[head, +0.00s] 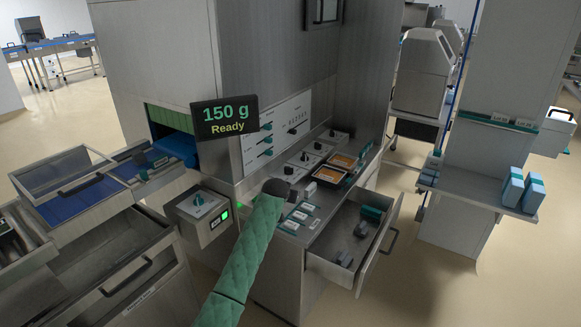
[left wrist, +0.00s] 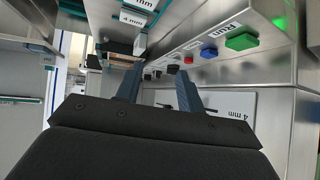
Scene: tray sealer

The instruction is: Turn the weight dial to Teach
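A teal-knobbed dial (head: 199,199) sits on top of a small grey control box (head: 208,237) left of my arm. Its position labels are too small to read, so I cannot tell for certain that it is the weight dial. A black display (head: 225,117) above it reads "150 g" and "Ready". My green-sleeved arm ends just right of the box; its fingers are hidden in the head view. In the left wrist view my left gripper (left wrist: 157,74) has its fingers apart with nothing between them. My right gripper is not in view.
A vertical panel (head: 291,123) carries several more knobs. An open drawer (head: 350,241) stands right of my arm, and another (head: 110,265) at lower left. Green (left wrist: 241,41), blue (left wrist: 208,53) and red (left wrist: 188,60) buttons lie close to my left gripper.

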